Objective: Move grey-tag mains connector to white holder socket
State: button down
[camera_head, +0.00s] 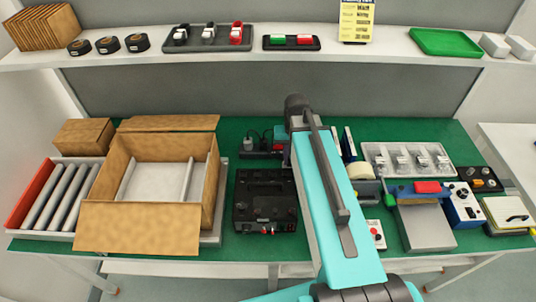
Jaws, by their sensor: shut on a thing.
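My cyan arm reaches from the bottom of the view over the middle of the bench, with its dark end above the back of the bench. My gripper and anything in it are hidden behind the arm. A dark holder strip (258,154) lies at the back of the bench, left of the arm. A small grey plug-like piece (249,143) with a dark cable stands on it. I cannot make out a grey tag. I cannot tell which piece is the white holder socket; the arm covers part of this area.
A black device (265,205) with red knobs lies in front of the strip. An open cardboard box (115,160) fills the left side. A tape roll (360,170), a grey tray (375,150) and a blue-white instrument (463,203) crowd the right. A shelf (350,55) crosses above.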

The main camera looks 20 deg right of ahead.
jog(key=c, duration=1.5)
grip_release()
jog(key=shift+r, duration=0.1)
notch_tip(320, 180, up, 14)
jog(key=shift+f+b, duration=0.25)
jog(key=shift+b, duration=1)
jog(key=shift+s, duration=0.1)
